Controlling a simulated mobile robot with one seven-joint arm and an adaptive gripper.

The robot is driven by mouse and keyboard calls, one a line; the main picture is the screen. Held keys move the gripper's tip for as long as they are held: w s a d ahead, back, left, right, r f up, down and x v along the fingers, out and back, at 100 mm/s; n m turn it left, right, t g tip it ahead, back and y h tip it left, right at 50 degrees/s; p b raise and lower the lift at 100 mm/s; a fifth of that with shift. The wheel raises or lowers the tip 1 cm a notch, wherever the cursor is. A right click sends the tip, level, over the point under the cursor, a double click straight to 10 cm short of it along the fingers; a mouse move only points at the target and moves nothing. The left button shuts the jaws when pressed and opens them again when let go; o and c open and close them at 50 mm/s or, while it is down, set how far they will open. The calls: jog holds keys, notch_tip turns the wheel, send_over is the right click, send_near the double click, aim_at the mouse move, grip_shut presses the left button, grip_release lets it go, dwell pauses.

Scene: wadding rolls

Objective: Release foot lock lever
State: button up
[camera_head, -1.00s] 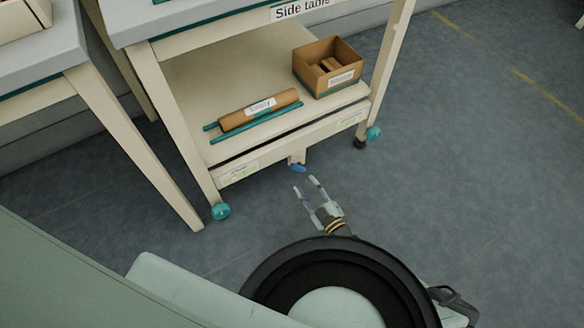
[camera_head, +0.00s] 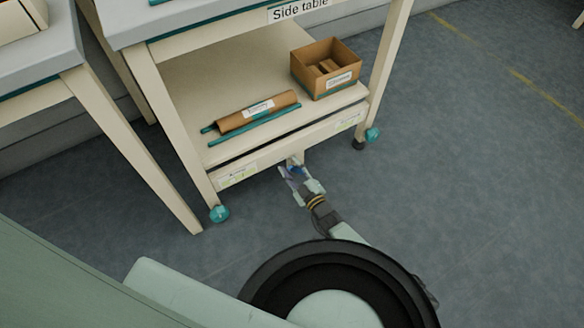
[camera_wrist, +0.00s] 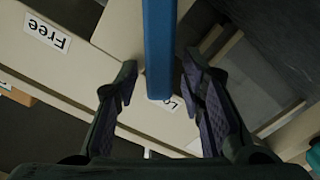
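The blue foot lock lever (camera_head: 297,168) sticks out under the front edge of the side table's lower shelf, near its middle. In the wrist view the lever (camera_wrist: 160,48) is a long blue bar running down from the top edge. My gripper (camera_head: 291,171) is at the lever, low under the shelf edge. In the wrist view my gripper (camera_wrist: 159,72) is open, with one finger on each side of the bar and a gap on both sides. A "Free" label (camera_wrist: 46,32) lies to the left, and another label (camera_wrist: 171,103) is partly hidden behind the lever.
The side table (camera_head: 240,170) stands on casters, with teal parts at the left caster (camera_head: 219,214) and right caster (camera_head: 372,134). Its lower shelf holds a brown roll (camera_head: 257,111), teal rods (camera_head: 254,124) and a cardboard box (camera_head: 325,70). Open floor (camera_head: 460,200) lies to the right.

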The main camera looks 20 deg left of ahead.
grip_shut()
dwell(0.6)
